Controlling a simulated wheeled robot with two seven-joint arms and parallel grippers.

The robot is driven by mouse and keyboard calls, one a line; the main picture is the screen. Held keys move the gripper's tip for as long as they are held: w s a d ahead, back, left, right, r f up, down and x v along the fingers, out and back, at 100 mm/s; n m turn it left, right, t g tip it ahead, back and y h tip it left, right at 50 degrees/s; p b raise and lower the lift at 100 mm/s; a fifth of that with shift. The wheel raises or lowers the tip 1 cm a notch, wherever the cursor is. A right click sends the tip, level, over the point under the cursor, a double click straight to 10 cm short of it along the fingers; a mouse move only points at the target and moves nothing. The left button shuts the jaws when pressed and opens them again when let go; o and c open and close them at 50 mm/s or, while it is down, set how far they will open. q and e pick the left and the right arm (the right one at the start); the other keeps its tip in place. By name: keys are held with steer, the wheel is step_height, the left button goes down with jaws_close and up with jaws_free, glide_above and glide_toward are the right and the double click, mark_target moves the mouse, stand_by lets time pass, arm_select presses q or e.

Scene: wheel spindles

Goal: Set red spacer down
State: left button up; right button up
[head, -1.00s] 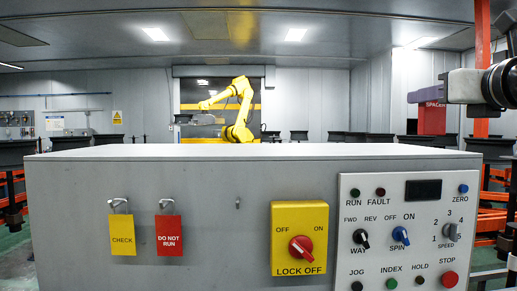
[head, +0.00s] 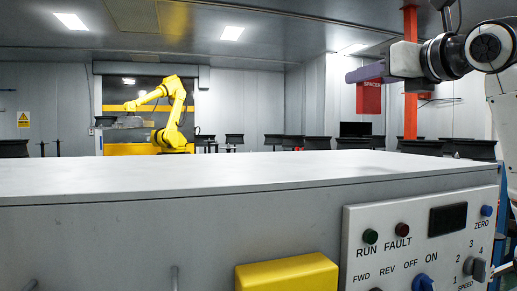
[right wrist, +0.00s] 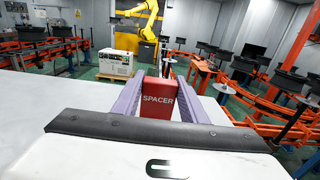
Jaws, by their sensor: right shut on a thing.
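The red spacer (head: 369,98) is a block with "SPACER" in pale letters. My right gripper (head: 366,73) holds it at the upper right of the head view, in the air above the level of the grey cabinet's top (head: 190,180). In the right wrist view the spacer (right wrist: 158,98) sits between the two purple fingers of my right gripper (right wrist: 160,96), which are shut on its sides. Its underside is hidden there. The pale cabinet top (right wrist: 60,105) spreads around and left of it in that view. My left gripper is not in view.
The cabinet top is bare. Its front carries a control panel (head: 418,238) with knobs and lamps, and a yellow lock-off switch (head: 287,274). A yellow robot arm (head: 172,115) and dark-topped stands are in the background. A red post (head: 410,85) stands behind my right arm.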

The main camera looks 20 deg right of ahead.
steer(key=shift+s, duration=0.2)
steer(key=shift+s+f, duration=0.1)
steer(key=shift+f, duration=0.1)
step_height(320, 180, down, 9)
steer(key=shift+f, duration=0.25)
stand_by(0.4)
steer(key=shift+f, duration=0.2)
steer(key=o, duration=1.1)
steer(key=shift+r, duration=0.1)
